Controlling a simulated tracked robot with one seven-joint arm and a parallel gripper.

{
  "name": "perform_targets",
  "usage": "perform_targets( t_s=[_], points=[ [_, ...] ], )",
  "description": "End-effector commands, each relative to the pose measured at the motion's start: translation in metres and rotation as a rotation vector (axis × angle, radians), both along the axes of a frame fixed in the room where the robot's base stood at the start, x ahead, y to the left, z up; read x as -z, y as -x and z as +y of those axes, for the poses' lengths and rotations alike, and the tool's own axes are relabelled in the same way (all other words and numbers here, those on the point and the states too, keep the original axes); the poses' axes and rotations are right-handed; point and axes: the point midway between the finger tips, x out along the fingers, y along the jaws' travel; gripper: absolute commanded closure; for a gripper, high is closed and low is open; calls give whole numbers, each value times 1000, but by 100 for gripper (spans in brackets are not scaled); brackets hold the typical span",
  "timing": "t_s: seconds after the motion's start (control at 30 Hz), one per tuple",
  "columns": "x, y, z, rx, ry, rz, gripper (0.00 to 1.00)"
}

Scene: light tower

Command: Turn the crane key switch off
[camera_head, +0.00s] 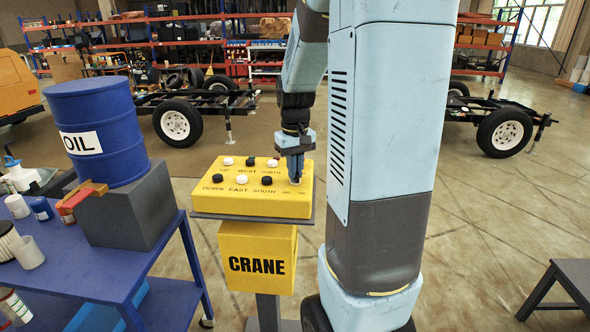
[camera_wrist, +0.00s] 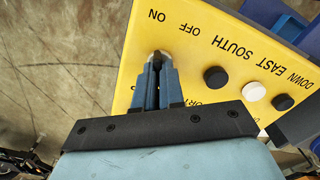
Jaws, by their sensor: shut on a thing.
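The yellow crane control box (camera_head: 230,205) stands on a post, with black and white buttons and lettering on its top. In the wrist view its yellow face (camera_wrist: 130,65) carries the words ON and OFF, upside down, just beyond my fingertips. My gripper (camera_head: 296,174) points down at the right end of the box. In the wrist view my gripper (camera_wrist: 157,65) is shut on the small dark key switch (camera_wrist: 158,54). The fingers hide most of the key, so I cannot tell which label it points to.
Black and white buttons (camera_wrist: 254,91) sit beside the key in the wrist view. A blue table (camera_head: 80,262) with a blue oil drum (camera_head: 100,115) on a grey block stands left of the box. A dark stool (camera_head: 570,280) is at lower right. Open floor lies right of my arm.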

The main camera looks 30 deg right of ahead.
Motion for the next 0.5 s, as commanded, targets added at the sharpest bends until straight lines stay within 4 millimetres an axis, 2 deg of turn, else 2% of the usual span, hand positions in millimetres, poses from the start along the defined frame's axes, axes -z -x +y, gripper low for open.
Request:
perform_targets(
  t_s=[0.1,0.13,0.37,0.5],
  points=[
    [-1,-1,0,-2,1,-3,100],
    [-1,-1,0,-2,1,-3,91],
    [0,-1,0,-1,1,-2,69],
    [0,0,0,0,1,-1,66]
  ],
)
